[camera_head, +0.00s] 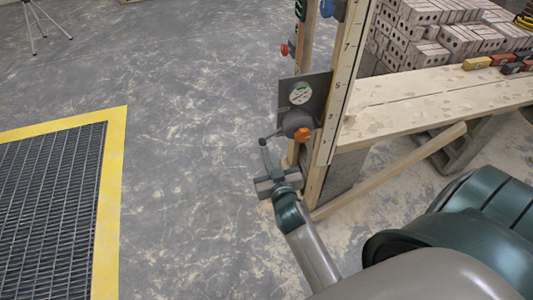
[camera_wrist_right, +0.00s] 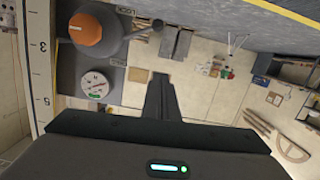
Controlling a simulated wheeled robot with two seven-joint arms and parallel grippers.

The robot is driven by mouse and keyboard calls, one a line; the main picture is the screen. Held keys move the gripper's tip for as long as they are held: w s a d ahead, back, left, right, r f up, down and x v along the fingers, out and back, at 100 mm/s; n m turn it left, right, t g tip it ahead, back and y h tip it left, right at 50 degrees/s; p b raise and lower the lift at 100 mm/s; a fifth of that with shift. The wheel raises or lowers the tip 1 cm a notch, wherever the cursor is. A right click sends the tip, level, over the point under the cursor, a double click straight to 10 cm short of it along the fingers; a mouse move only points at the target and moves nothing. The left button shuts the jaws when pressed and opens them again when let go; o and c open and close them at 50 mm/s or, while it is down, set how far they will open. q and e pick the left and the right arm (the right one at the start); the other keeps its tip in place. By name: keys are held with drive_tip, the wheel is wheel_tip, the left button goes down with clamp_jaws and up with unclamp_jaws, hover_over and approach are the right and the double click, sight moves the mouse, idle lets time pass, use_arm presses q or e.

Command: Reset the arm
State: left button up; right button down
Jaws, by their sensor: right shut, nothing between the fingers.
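My right arm reaches up from the bottom right in the head view. Its gripper (camera_head: 265,152) is shut and empty, with its fingers pointing away from me. In the right wrist view the closed fingers (camera_wrist_right: 162,85) show as one dark narrow shape. Close by is a valve with an orange hub (camera_head: 302,134) and a lever ending in a dark ball (camera_head: 263,141). The fingertips appear close to the ball in the head view, but I cannot tell whether they touch. The valve's orange hub (camera_wrist_right: 86,29) is at the upper left in the wrist view. My left gripper is not in view.
A round gauge (camera_head: 301,93) sits on a dark plate above the valve, beside a numbered board (camera_head: 345,80). A plank bench (camera_head: 430,100) with bricks behind it is at right. A yellow-edged floor grate (camera_head: 112,200) lies left. The floor between is clear.

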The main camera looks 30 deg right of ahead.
drive_tip(key=shift+f, duration=0.1)
drive_tip(key=s+a+f+n+g+y, duration=0.1)
drive_tip(key=s+a+f+g, duration=0.15)
drive_tip(key=f, duration=0.65)
drive_tip(key=s+a+f+n+g+y, duration=0.1)
drive_tip(key=s+a+f, duration=0.15)
drive_tip(key=f, duration=0.65)
drive_tip(key=s+a+f+g+y, duration=0.1)
drive_tip(key=s+a+f+g, duration=0.15)
drive_tip(key=f, duration=0.65)
drive_tip(key=s+a+f+n+g+y, duration=0.2)
drive_tip(key=s+f+g, duration=0.1)
drive_tip(key=s+f, duration=1.2)
drive_tip(key=s+d+f+g, duration=0.1)
drive_tip(key=s+f, duration=0.3)
drive_tip(key=s, duration=0.4)
drive_tip(key=s+d+f+g, duration=0.1)
drive_tip(key=s+f+g, duration=0.2)
drive_tip(key=s, duration=0.6)
drive_tip(key=s+d+f+g, duration=0.1)
drive_tip(key=s+f, duration=0.3)
drive_tip(key=s, duration=0.5)
drive_tip(key=shift+s+d+f+n+g, duration=0.2)
drive_tip(key=shift+s+f+n+g, duration=0.1)
drive_tip(key=shift+n+g, duration=0.1)
